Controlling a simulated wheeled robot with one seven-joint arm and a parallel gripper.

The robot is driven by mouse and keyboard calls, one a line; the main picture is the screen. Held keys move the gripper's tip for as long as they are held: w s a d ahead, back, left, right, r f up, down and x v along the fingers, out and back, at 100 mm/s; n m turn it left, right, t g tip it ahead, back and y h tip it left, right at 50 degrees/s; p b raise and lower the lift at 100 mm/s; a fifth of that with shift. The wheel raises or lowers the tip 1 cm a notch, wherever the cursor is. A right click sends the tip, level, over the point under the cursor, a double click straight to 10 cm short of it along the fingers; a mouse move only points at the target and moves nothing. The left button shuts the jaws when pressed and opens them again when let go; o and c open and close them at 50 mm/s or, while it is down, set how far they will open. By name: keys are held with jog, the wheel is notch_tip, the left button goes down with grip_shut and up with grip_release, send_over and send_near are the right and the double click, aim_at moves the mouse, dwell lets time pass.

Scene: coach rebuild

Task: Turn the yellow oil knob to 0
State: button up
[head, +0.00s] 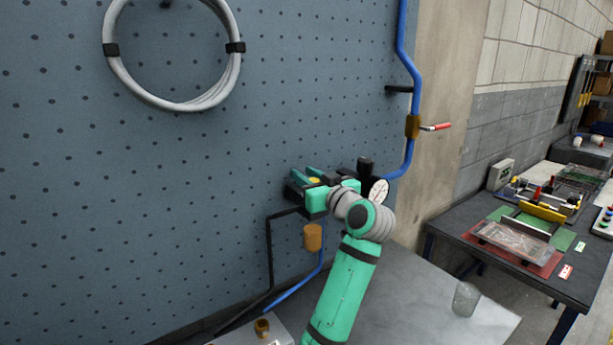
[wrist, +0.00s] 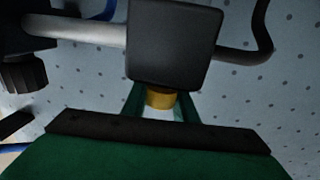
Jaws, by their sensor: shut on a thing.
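The yellow oil knob (head: 314,180) shows as a small yellow patch between the fingers of my green gripper (head: 308,178) in the head view. In the wrist view the yellow knob (wrist: 160,99) sits just below a dark square block (wrist: 175,45), with green fingers (wrist: 160,104) on both sides of it. My gripper is shut on the knob. Any marks or numbers on the knob are hidden or too small to read.
A round gauge (head: 379,191) and a black knob (head: 365,167) are right beside my wrist. An amber bowl (head: 313,237) hangs below. A blue pipe with a red-handled valve (head: 435,127) runs up the pegboard. A clear cup (head: 466,299) stands on the bench at lower right.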

jog(key=shift+d+m+h, duration=0.1)
jog(key=shift+m+h, duration=0.2)
jog(key=shift+h, duration=0.1)
jog(key=m+t+h, duration=0.1)
jog(key=m+h, duration=0.1)
jog(key=h, duration=0.1)
jog(key=d+m+t+h, duration=0.1)
jog(key=m+h, duration=0.1)
jog(key=h, duration=0.1)
jog(key=shift+w, duration=0.2)
jog(key=shift+d+m+h, duration=0.3)
jog(key=shift+m+h, duration=0.5)
jog(key=shift+h, duration=0.45)
jog(key=shift+d+m+h, duration=0.3)
jog(key=shift+m+h, duration=0.5)
jog(key=shift+h, duration=0.45)
jog(key=o, duration=1)
jog(key=shift+o, duration=0.2)
jog(key=shift+d, duration=0.15)
